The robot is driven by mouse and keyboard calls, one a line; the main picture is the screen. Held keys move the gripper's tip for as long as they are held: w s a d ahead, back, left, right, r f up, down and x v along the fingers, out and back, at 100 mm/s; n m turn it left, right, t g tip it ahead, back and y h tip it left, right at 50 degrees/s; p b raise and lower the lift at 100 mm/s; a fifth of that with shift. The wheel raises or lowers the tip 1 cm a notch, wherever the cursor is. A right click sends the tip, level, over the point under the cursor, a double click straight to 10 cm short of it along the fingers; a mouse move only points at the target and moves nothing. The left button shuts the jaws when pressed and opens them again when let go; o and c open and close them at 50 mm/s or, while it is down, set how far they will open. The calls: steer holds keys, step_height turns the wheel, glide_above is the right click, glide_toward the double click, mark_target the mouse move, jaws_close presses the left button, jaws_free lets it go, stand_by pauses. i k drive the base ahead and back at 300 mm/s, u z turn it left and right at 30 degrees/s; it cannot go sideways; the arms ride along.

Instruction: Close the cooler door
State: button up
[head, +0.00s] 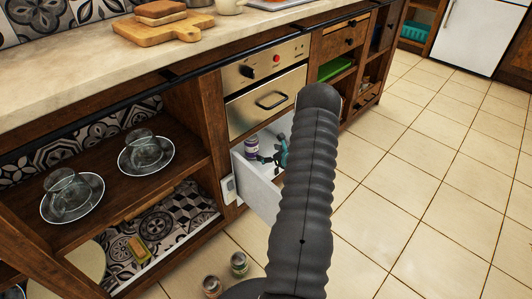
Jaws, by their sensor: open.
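A white panel (478,38) with a vertical handle stands at the far upper right, cut off by the picture's top edge; it may be the cooler door, and I cannot tell whether it is ajar. Nearer, a white-walled drawer (262,197) is pulled out below the oven, with a purple-and-white jar (251,147) in it.
A stone counter (70,85) runs along the left with a cutting board (155,29). Glass cups on saucers (147,154) stand on an open shelf. Two small jars (239,264) stand at the bottom. The tiled floor (430,190) to the right is clear.

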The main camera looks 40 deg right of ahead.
mark_target(260, 195)
steer(key=k, duration=1.5)
